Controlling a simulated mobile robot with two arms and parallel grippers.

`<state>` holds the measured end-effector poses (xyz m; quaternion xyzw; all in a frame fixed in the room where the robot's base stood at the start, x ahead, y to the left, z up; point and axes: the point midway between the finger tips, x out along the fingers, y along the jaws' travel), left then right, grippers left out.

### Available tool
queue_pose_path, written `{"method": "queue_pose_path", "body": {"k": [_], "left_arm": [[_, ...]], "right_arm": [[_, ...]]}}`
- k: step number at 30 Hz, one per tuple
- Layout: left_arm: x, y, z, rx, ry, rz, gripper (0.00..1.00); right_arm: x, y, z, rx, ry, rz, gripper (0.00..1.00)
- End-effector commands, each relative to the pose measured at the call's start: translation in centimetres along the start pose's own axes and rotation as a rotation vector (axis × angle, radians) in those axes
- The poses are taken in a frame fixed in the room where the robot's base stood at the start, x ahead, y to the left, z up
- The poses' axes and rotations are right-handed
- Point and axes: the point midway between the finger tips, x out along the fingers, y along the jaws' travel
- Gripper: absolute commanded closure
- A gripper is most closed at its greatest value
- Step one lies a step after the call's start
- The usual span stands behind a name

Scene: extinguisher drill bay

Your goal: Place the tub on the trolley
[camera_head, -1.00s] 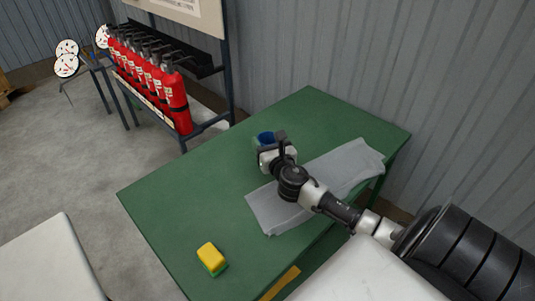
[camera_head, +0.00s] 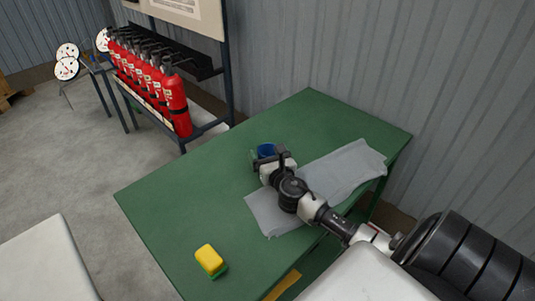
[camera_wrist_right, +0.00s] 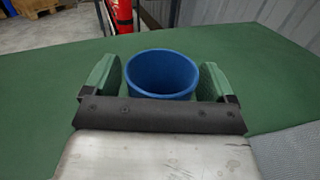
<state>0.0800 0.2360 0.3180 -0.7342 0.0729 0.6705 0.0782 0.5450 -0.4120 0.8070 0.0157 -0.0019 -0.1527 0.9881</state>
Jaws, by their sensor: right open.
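The blue tub (camera_head: 266,149) is at the far side of the green table, upright with its open top up. In the right wrist view the tub (camera_wrist_right: 162,76) stands between the two green finger pads. My right gripper (camera_wrist_right: 150,78) is open around it, and the tub's lower part is hidden behind the gripper's dark front edge. In the head view my right gripper (camera_head: 265,157) hides part of the tub. My left gripper is out of view. I cannot make out for certain which surface is the trolley.
The green table (camera_head: 190,205) carries a grey cloth (camera_head: 345,168) beside my right arm and a yellow-and-green sponge (camera_head: 209,260) near the front. A rack of red extinguishers (camera_head: 177,105) stands behind left. A white surface (camera_head: 40,265) shows at lower left. The table's left part is mostly clear.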

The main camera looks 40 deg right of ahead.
Motion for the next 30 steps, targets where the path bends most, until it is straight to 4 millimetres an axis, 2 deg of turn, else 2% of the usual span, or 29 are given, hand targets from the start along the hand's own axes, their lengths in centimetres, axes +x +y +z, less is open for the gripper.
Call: {"method": "queue_pose_path", "body": {"k": [5, 8, 21, 25, 30], "left_arm": [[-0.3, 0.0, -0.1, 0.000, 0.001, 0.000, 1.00], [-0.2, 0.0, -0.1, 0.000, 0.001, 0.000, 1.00], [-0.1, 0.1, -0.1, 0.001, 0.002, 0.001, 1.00], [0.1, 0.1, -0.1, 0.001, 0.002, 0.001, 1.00], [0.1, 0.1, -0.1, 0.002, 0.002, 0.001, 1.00]], "right_arm": [[0.0, 0.0, 0.4, 0.000, -0.001, 0.000, 0.14], [-1.0, 0.0, 0.1, -0.001, 0.003, 0.001, 0.14], [-9.6, 0.0, 0.1, 0.000, 0.002, 0.000, 0.14], [-11.1, 0.0, 0.2, 0.000, 0.001, 0.000, 0.14], [-12.0, 0.0, 0.3, 0.000, -0.001, 0.000, 0.14]]}}
